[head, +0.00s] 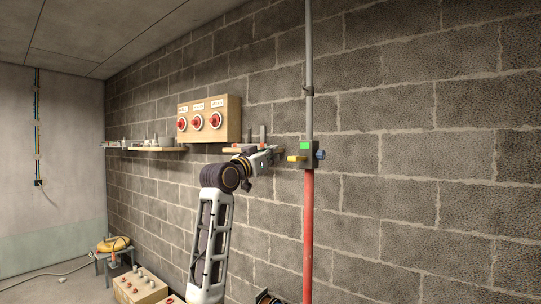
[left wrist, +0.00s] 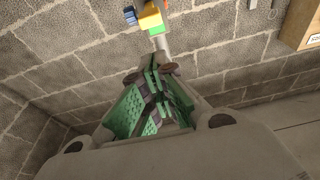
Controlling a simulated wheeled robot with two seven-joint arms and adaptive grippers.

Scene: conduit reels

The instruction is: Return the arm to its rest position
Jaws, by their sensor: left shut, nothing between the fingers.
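My left arm rises from the bottom in the head view and bends toward the block wall. My left gripper (head: 277,152) is at its end, just left of a small box (head: 308,161) with a green patch, a yellow part and a blue knob on a vertical pipe. In the left wrist view my left gripper's green-padded fingers (left wrist: 156,82) are shut with nothing between them. The same box shows beyond the fingertips as blue, yellow and green parts (left wrist: 150,18). A gap or contact between them is hard to tell. My right gripper is not in view.
A wooden panel (head: 233,119) with three red knobs hangs above the arm. Wall shelves (head: 170,149) hold small items. The pipe's red lower part (head: 308,235) runs down right of the arm. A wooden box (head: 140,287) stands low left. The wall on the right is bare.

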